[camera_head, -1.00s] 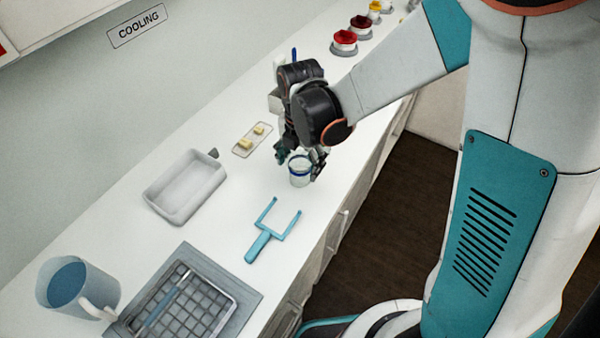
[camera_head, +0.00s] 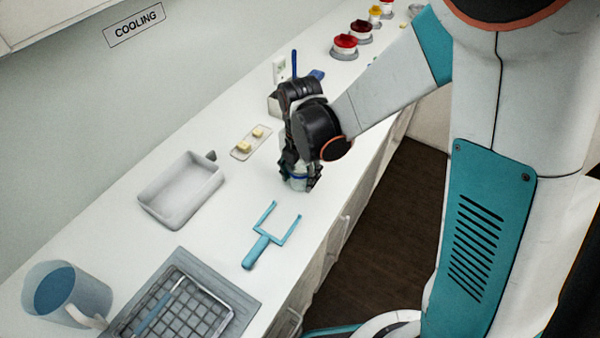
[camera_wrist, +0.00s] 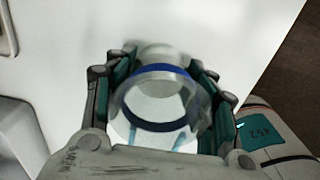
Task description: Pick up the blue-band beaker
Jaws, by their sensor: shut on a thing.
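The blue-band beaker (camera_wrist: 159,128) is a clear cup with a blue ring near its rim. It stands upright between the fingers of my gripper (camera_wrist: 162,100) in the wrist view, with green pads against both its sides. In the head view my gripper (camera_head: 299,172) points down at the counter and hides most of the beaker (camera_head: 297,183). Only its lower part and a bit of blue band show. I cannot tell whether its base touches the counter.
A blue two-pronged tool (camera_head: 262,246) lies in front on the white counter. A white tray (camera_head: 180,213), a dish with yellow pieces (camera_head: 241,151), a grey rack (camera_head: 160,318) and a jug (camera_head: 84,297) lie left. Red-lidded jars (camera_head: 345,43) stand at the back.

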